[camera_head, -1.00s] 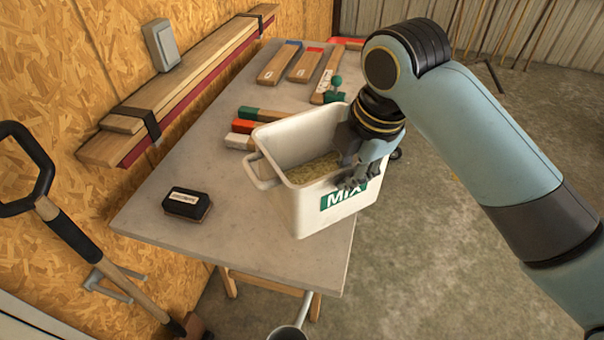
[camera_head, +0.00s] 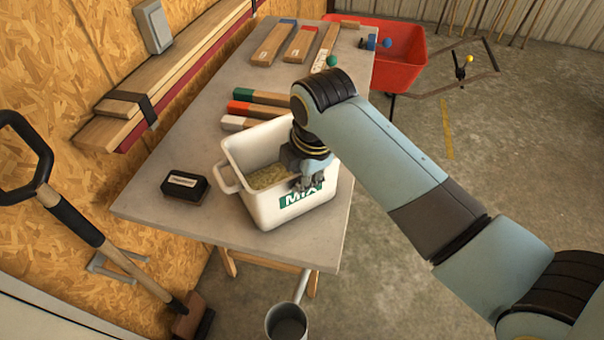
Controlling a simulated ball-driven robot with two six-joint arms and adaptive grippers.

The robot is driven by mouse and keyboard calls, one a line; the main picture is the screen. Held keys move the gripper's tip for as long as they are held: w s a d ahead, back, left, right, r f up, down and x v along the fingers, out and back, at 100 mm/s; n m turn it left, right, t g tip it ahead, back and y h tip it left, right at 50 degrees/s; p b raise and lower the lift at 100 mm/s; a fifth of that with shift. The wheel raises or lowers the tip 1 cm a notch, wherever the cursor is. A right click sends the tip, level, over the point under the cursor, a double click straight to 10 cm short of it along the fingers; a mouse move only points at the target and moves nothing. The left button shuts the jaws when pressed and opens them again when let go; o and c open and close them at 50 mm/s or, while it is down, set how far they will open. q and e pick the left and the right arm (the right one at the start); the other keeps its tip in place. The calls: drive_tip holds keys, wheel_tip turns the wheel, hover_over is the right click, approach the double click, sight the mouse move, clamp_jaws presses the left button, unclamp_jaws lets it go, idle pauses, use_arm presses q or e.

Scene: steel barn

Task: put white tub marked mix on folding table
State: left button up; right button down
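The white tub marked MIX (camera_head: 258,205) is over the near end of the grey-topped folding table (camera_head: 222,85). It looks upright and holds pale grainy stuff. Its base seems at or just above the tabletop; I cannot tell if it touches. My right gripper (camera_head: 305,182) is at the tub's right rim, with its fingers shut on the wall above the MIX label. My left gripper is out of view.
A black labelled block (camera_head: 186,186) lies left of the tub. Coloured-end wooden pieces (camera_head: 258,110) lie behind it, with more boards at the far end. A red wheelbarrow (camera_head: 400,50) stands beyond the table. A metal scoop (camera_head: 287,320) shows below.

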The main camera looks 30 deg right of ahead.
drive_tip(key=c, duration=1.9)
unclamp_jaws()
drive_tip(key=o, duration=0.4)
drive_tip(key=b+v, duration=0.1)
drive_tip(key=v, duration=1.1)
